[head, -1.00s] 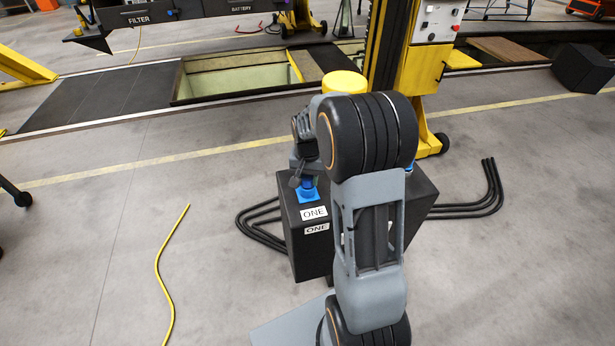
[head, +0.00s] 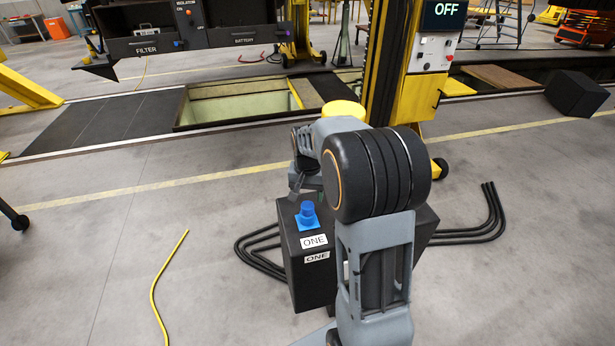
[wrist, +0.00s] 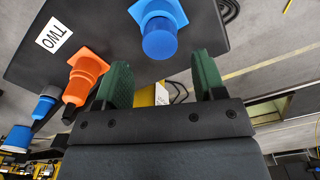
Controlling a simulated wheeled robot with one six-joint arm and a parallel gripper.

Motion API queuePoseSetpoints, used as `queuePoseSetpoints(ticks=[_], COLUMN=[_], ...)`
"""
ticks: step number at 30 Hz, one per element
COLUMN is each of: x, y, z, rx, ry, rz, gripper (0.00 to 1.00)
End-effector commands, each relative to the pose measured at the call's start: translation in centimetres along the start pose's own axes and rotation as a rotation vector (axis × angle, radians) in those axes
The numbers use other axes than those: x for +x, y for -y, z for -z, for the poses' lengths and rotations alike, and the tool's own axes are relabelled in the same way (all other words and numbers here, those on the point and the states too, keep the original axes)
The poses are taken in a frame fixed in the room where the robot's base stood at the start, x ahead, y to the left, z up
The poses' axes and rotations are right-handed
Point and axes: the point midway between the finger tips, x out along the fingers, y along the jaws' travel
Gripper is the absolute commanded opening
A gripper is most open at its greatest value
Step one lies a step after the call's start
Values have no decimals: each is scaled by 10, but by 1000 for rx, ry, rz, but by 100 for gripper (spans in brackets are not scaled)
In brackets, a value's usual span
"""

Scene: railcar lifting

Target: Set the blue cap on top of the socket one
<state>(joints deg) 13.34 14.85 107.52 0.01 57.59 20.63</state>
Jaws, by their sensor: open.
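The blue cap (head: 307,208) sits upright on the lighter blue square-based socket one (head: 309,224), beside the ONE label on the dark box. In the wrist view the cap (wrist: 160,42) shows as a round blue end on the socket's square base (wrist: 183,10). My gripper (wrist: 164,82) has its two green fingers spread, with nothing between them. It is apart from the cap, which lies just beyond the fingertips. In the head view my arm hides most of the gripper and the right part of the box top.
The dark box (head: 296,270) also bears an orange socket (wrist: 90,65) with a dark end, near a TWO label (wrist: 54,35). Further blue parts (wrist: 45,104) show beyond it. Black hoses (head: 470,236) lie on the floor right of the box. A yellow lifting column (head: 425,95) stands behind.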

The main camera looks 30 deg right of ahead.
Motion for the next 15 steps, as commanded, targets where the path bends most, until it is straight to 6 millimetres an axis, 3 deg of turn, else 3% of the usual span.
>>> queuePoseSetpoints(ticks=[6, 15], x=[-42, -76], y=[0, 0], z=[0, -3], rx=[0, -8], ry=[-3, -6], rz=[1, 2], gripper=[64, 64])
